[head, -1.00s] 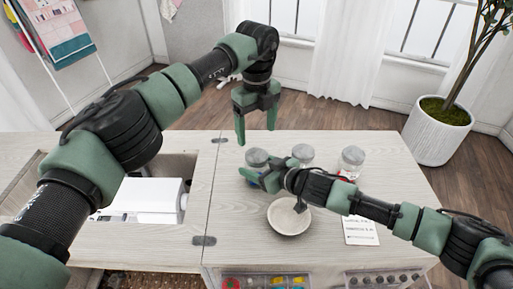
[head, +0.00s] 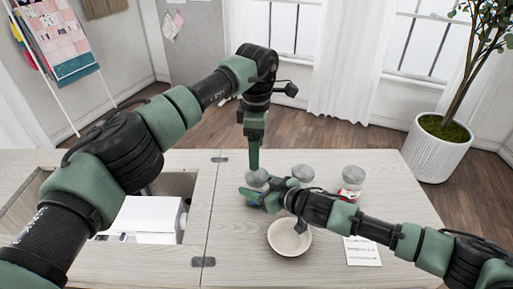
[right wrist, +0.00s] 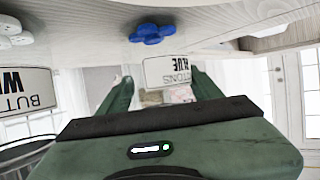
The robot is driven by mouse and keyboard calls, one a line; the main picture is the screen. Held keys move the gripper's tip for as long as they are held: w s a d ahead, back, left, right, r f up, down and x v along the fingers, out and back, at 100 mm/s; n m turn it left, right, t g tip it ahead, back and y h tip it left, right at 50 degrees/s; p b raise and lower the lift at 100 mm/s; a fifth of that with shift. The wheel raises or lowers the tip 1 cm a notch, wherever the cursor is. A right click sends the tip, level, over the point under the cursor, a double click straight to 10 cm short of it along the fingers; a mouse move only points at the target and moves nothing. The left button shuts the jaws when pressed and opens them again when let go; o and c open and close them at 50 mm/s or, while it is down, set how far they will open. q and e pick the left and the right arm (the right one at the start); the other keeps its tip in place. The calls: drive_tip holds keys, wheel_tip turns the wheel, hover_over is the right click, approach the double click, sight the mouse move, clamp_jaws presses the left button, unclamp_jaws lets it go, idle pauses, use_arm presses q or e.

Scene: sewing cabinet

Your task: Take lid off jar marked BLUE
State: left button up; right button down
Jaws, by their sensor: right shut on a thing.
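The jar marked BLUE (right wrist: 172,70) shows its label upside down between my right gripper's fingers in the right wrist view, partly cut off. In the head view it is the leftmost of three jars, with its grey lid (head: 259,181) on top and its body mostly hidden. My right gripper (head: 252,196) is shut on this jar from the front right, low on its side. My left gripper (head: 254,168) points straight down at the lid from above. Its fingers are seen edge-on, so their gap is hidden, and I cannot tell whether they touch the lid.
A middle jar (head: 303,173) and a right jar (head: 351,178) with red contents stand to the right. A white bowl (head: 289,239) is in front, under my right arm. A written card (head: 363,252) lies at right. A white machine (head: 148,216) sits in the opening at left.

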sight(256, 174)
use_arm(q)
drive_tip(key=m, duration=0.4)
drive_tip(key=shift+m, duration=0.4)
drive_tip(key=m, duration=0.4)
drive_tip(key=shift+m, duration=0.3)
drive_tip(key=m, duration=0.6)
drive_tip(key=shift+m, duration=0.4)
drive_tip(key=shift+f, duration=0.55)
wheel_tip(256, 174, down, 7)
drive_tip(key=shift+r, duration=0.1)
